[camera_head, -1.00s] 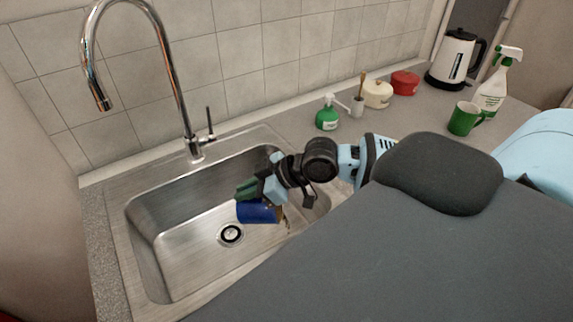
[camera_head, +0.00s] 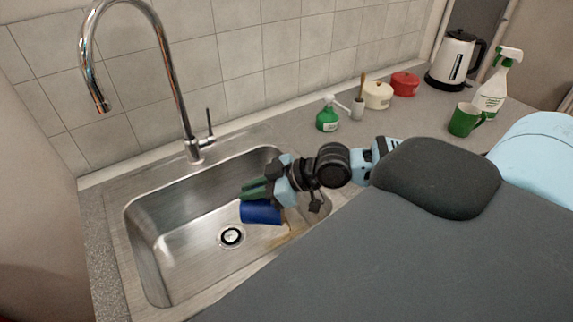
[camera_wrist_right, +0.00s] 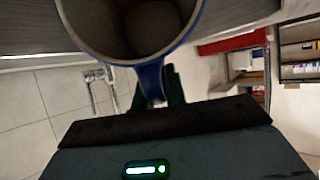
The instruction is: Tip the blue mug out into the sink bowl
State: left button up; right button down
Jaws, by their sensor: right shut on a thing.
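The blue mug (camera_head: 260,213) lies tipped on its side in the air over the sink bowl (camera_head: 185,262), its mouth toward the right. My right gripper (camera_head: 252,190) reaches in from the right and is shut on the mug's handle. In the right wrist view the mug (camera_wrist_right: 187,40) shows its open mouth, a grey inside with a brownish bottom, and its blue handle (camera_wrist_right: 152,82) between the fingers. How much liquid is left inside cannot be told. A brown streak (camera_head: 287,236) lies on the right part of the sink bowl. My left gripper is not in view.
A tall chrome faucet (camera_head: 176,85) stands behind the sink. The drain (camera_head: 231,236) is at the bowl's middle. On the counter to the right are a green soap bottle (camera_head: 327,120), a green mug (camera_head: 464,121), a spray bottle (camera_head: 491,97) and a kettle (camera_head: 452,60).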

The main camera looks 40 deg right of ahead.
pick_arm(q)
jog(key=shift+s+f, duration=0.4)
pick_arm(e)
jog(key=shift+s+d+r+t+y, duration=0.2)
jog(key=shift+s+d+t+y, duration=0.05)
jog(key=shift+t+y, duration=0.05)
jog(key=shift+s+b, duration=0.1)
jog(key=shift+b, duration=0.35)
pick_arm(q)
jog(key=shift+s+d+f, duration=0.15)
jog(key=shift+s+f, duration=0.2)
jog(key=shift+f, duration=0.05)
pick_arm(e)
jog(key=shift+d, duration=0.15)
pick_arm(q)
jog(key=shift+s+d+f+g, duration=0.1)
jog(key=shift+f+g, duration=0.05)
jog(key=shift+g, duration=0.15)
pick_arm(e)
jog(key=shift+s+r+t+y, duration=0.1)
jog(key=shift+s+t+y, duration=0.05)
jog(key=shift+t+y, duration=0.15)
